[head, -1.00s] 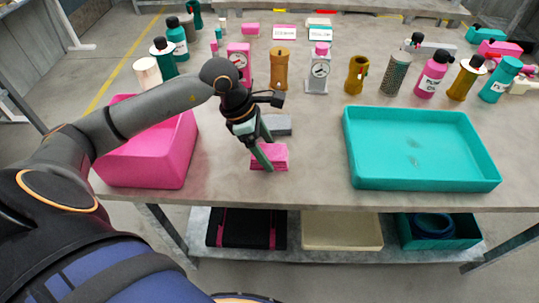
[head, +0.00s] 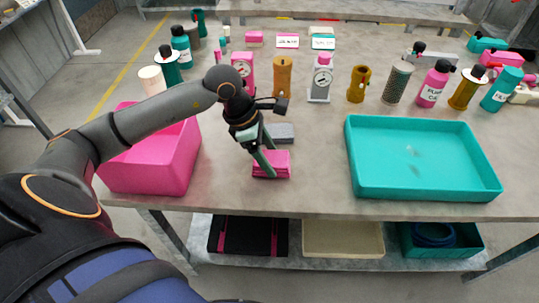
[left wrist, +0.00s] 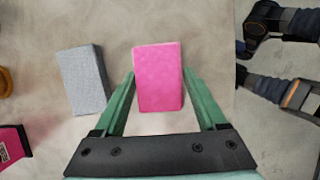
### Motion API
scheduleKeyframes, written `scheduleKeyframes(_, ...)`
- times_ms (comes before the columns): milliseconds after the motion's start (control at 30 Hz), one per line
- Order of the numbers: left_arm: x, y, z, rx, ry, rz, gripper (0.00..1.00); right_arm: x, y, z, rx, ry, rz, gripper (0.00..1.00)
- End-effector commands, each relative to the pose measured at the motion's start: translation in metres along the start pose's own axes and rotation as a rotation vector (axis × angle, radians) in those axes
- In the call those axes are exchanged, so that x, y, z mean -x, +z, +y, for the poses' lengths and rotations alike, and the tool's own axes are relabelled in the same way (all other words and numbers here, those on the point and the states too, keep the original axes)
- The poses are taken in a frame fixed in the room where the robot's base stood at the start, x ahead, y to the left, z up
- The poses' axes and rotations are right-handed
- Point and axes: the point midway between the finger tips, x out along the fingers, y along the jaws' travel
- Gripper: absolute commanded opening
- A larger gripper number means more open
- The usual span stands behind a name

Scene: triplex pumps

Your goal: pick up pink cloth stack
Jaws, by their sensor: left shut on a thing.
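The pink cloth stack (head: 275,169) is on the table near its front edge, just right of the pink bin. My left gripper (head: 268,160) reaches down over it from above and is shut on it. In the left wrist view, the pink cloth stack (left wrist: 158,78) sits between the two green fingers (left wrist: 158,92), one along each side. Whether the stack touches the table or is slightly lifted cannot be told. My right gripper is not in view.
A grey block (head: 281,134) lies just behind the stack. A pink bin (head: 180,180) stands at left and a teal tray (head: 425,191) at right. Bottles, gauges and brass parts line the back of the table (head: 310,190). The front middle is clear.

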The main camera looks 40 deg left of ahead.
Motion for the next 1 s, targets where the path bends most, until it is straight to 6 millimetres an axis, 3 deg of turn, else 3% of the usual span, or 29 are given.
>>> scheduleKeyframes(133, 0.032, 0.014, 0.002, -0.005, 0.01, -0.004, 0.12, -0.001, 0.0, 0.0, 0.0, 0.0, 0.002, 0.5)
scheduleKeyframes(367, 0.078, 0.048, -0.047, -0.011, 0.007, -0.007, 0.12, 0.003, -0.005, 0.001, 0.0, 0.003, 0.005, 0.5)
scheduleKeyframes(500, 0.088, 0.063, -0.083, -0.012, 0.004, -0.006, 0.12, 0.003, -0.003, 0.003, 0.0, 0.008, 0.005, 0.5)
scheduleKeyframes(700, 0.099, 0.077, -0.118, -0.008, 0.003, -0.004, 0.12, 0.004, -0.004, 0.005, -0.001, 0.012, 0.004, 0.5)
scheduleKeyframes(1000, 0.104, 0.084, -0.135, -0.001, 0.002, -0.002, 0.12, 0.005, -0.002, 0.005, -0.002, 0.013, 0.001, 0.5)
